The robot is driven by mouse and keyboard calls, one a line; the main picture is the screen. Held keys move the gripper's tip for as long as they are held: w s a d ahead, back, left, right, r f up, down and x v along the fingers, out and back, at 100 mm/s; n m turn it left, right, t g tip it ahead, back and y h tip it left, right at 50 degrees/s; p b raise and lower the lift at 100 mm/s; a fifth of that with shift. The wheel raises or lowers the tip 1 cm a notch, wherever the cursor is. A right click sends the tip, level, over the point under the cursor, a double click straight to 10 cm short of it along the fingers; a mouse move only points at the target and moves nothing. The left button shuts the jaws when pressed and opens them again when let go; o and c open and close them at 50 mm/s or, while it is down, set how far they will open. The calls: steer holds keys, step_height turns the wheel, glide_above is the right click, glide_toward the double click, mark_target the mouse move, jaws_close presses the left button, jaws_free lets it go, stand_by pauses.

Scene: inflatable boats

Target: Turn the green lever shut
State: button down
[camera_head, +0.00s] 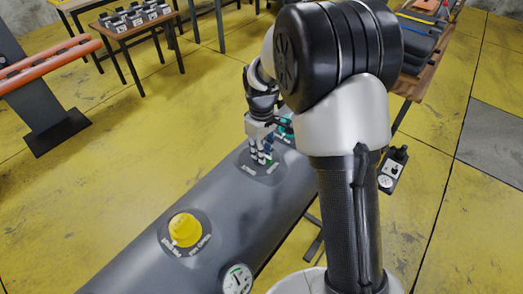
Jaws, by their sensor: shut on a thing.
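The green lever (272,162) shows only as a small patch of green at my gripper's fingertips, on a dark round valve base on the grey inflatable tube. My gripper (262,153) points down at this base and is shut on the lever. The fingers cover most of the lever, so its angle cannot be told. A teal part (286,127) shows just behind my gripper, partly hidden by my arm.
A yellow valve cap (186,229) and a round gauge (237,279) sit nearer on the grey tube (140,268). A small table (140,27) with several dark items stands at the back left. My arm blocks the right middle.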

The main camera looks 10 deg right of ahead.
steer(key=shift+m, duration=0.3)
steer(key=m+p, duration=0.2)
steer(key=m, duration=0.1)
steer(key=shift+s+a+r+m, duration=0.1)
steer(key=shift+m, duration=0.2)
steer(key=m, duration=0.2)
steer(key=m+p, duration=0.1)
steer(key=m, duration=0.1)
steer(key=shift+a+m+p, duration=0.2)
steer(key=shift+m+p, duration=0.1)
steer(key=m+p, duration=0.1)
steer(key=m, duration=0.3)
steer(key=shift+a, duration=0.1)
steer(key=shift+w+a+m+p, duration=0.1)
steer(key=shift+m+p, duration=0.2)
steer(key=shift+m, duration=0.95)
steer(key=shift+w+a+m+p, duration=0.1)
steer(key=shift+m+p, duration=0.15)
steer(key=shift+m, duration=1)
steer(key=c, duration=1.6)
jaws_free()
